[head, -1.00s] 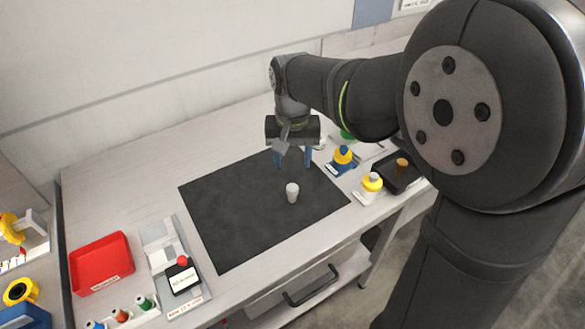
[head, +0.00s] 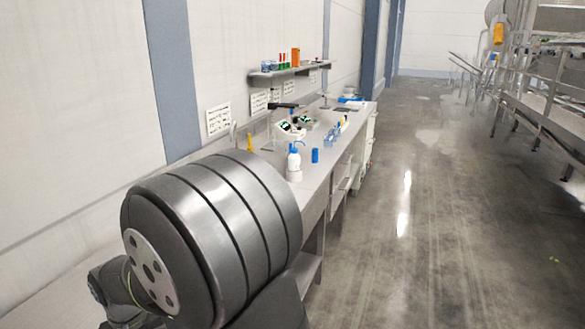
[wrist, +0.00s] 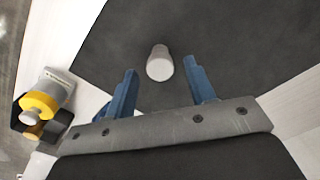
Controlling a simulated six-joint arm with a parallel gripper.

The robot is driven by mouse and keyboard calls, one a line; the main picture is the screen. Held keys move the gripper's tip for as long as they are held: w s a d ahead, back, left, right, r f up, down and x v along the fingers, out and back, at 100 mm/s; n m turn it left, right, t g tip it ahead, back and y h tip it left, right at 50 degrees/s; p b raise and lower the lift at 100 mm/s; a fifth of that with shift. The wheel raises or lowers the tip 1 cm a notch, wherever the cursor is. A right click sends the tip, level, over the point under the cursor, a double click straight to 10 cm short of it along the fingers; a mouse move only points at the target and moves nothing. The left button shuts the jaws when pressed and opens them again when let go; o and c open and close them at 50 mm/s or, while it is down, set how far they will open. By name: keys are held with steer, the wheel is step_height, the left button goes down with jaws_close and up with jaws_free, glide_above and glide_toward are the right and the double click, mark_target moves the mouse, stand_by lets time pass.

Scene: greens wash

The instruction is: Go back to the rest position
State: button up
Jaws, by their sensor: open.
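My gripper (wrist: 160,88) shows in the wrist view with its two blue fingers apart and nothing between them. A small pale cup-like piece (wrist: 159,63) stands on the dark mat (wrist: 235,45) just beyond the fingertips, apart from them. In the head view now, only my arm's big dark joint and a bit of a link show at the lower left. The gripper, mat and pale piece are out of that view.
A yellow-topped container (wrist: 45,100) stands left of the mat in the wrist view. In the head view, a long bench carries a white bottle (head: 294,165), a blue container (head: 315,155) and other items under a shelf (head: 290,71). The floor (head: 430,220) to the right is open.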

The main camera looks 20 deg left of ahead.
step_height(320, 180, down, 4)
steer(key=shift+r, duration=2.25)
